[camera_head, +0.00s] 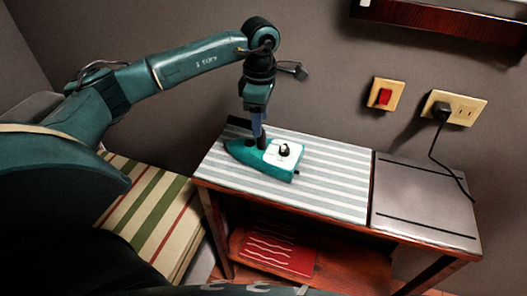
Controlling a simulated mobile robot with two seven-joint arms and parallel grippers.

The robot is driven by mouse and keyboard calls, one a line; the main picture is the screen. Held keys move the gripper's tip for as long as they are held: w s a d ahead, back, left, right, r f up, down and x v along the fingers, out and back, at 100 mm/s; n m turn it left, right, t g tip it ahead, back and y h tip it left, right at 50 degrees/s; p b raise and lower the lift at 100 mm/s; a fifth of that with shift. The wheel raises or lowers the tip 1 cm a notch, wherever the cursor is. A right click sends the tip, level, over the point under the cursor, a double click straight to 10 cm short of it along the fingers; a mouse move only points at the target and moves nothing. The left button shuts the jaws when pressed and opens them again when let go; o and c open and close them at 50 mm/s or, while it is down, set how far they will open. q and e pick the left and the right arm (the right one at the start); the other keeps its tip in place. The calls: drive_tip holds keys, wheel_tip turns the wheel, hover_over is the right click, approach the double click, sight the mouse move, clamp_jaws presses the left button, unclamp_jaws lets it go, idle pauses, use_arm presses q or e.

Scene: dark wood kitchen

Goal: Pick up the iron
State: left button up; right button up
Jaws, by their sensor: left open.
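The iron (250,157) is teal with a white top panel and a dark knob. It lies on the striped grey-and-white ironing surface (325,178) of a small wooden table, towards its left part. My left gripper (259,137) points down at the iron's far side, its fingers reaching its top. The jaws are open. The fingers overlap the iron in this view, and I cannot tell whether they touch it or straddle its handle. My right gripper is not in view.
A metal plate (425,200) forms the table's right part. A black plug (441,110) with a cord sits in a wall outlet beside a red switch (385,96). A red folded cloth (277,251) lies on the lower shelf. A striped cushioned seat (150,215) stands at left.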

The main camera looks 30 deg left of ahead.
sight(258, 141)
use_arm(q)
drive_tip(key=shift+w+d+f+p, duration=0.1)
drive_tip(key=shift+f+p, duration=0.4)
drive_tip(key=shift+f, duration=2.4)
clamp_jaws()
drive_tip(key=shift+w+r, duration=0.1)
drive_tip(key=shift+r, duration=0.05)
